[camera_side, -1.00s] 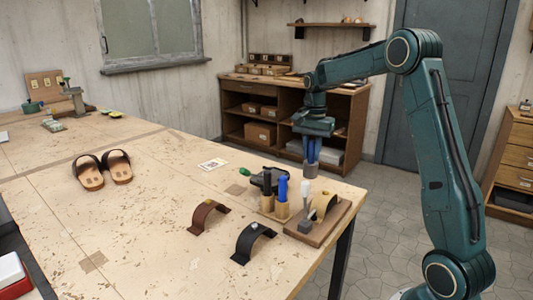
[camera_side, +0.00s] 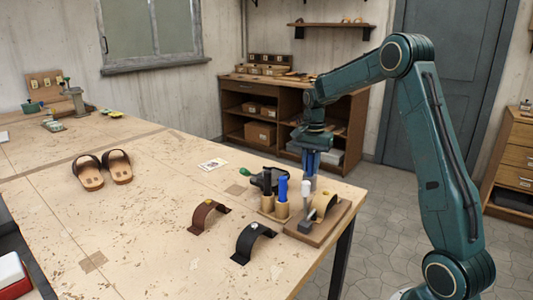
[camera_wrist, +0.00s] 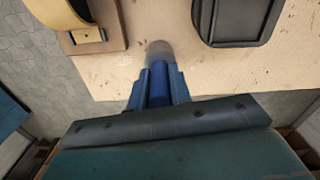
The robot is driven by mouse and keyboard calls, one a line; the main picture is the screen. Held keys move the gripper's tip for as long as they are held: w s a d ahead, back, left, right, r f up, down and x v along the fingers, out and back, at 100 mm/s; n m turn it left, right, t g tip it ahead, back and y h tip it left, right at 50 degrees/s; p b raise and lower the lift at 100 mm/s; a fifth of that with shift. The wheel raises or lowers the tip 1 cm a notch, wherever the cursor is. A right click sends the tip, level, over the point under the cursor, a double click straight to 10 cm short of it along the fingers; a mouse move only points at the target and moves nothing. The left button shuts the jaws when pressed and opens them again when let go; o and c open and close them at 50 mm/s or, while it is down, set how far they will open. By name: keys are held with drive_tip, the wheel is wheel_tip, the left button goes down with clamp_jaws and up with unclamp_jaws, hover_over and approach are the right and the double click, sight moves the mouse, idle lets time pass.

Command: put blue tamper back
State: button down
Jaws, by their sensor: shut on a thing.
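My gripper (camera_side: 311,160) is shut on the blue tamper and points straight down over the table's right end. In the wrist view the tamper's blue handle (camera_wrist: 158,88) is between the fingers and its rounded grey end (camera_wrist: 159,50) sticks out beyond them. In the side view the grey end (camera_side: 310,183) hangs behind a pale-handled tool; its gap to the tabletop is hard to judge. A wooden holder (camera_side: 282,211) in front of it to the left carries a blue-handled tool (camera_side: 283,188) and a dark-handled one (camera_side: 267,187).
A wooden board (camera_side: 337,219) with a tan strap stands near the right edge. A dark device with a green handle (camera_side: 244,172) is left of the gripper. Brown (camera_side: 208,211) and black (camera_side: 254,239) straps stand in front. Sandals (camera_side: 103,171) lie left; mid-table is mostly clear.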

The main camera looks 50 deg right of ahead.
drive_tip(key=c, duration=1.3)
unclamp_jaws()
drive_tip(key=shift+f, duration=0.1)
wheel_tip(320, 180, up, 12)
drive_tip(key=shift+r, duration=0.1)
drive_tip(key=shift+r, duration=0.1)
